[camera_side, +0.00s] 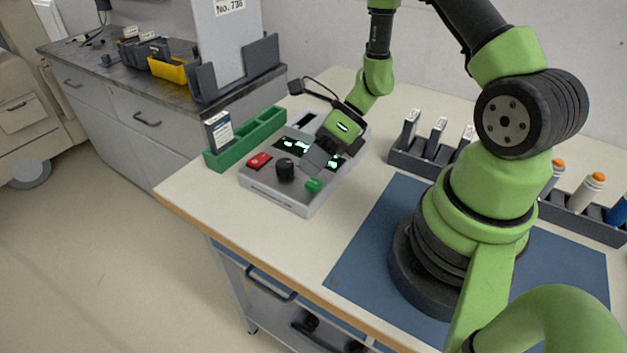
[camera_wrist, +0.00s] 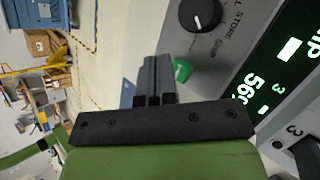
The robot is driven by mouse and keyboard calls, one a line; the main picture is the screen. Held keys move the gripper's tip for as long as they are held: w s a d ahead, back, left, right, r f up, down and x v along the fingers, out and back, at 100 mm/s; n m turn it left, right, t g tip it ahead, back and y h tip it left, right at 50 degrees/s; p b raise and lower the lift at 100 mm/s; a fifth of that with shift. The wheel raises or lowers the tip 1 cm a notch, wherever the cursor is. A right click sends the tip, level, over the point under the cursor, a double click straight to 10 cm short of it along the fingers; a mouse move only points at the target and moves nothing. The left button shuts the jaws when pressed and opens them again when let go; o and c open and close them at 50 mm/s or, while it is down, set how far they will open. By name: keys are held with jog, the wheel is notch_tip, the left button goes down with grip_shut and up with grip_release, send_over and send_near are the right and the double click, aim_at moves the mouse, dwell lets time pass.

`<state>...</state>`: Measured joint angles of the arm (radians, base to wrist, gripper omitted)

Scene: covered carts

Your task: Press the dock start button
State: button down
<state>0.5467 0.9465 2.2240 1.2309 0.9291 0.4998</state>
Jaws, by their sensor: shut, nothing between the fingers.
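The dock is a grey box (camera_side: 283,199) on the table, with a lit display, a black knob (camera_side: 285,169) and a red button (camera_side: 259,160). A green button (camera_side: 314,186) sits near its front right corner; it also shows in the wrist view (camera_wrist: 182,71), just right of my fingers and partly hidden by them. I cannot read which button is labelled start. My gripper (camera_side: 312,166) is shut and empty, pointing down over the dock close to the green button. Its fingers (camera_wrist: 156,62) are together in the wrist view. I cannot tell whether they touch the button.
A green tray (camera_side: 246,143) with a labelled box stands left of the dock. A dark rack (camera_side: 412,160) with several upright items stands right of it. A rack of capped tubes (camera_side: 594,226) is at far right. A blue mat (camera_side: 368,245) lies in front, partly bare.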

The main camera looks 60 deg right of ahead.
jog(key=shift+f, duration=0.15)
dwell(0.3)
jog(key=shift+f, duration=0.25)
jog(key=shift+f, duration=0.35)
dwell(0.5)
jog(key=shift+r, duration=0.8)
jog(key=shift+r, duration=2.5)
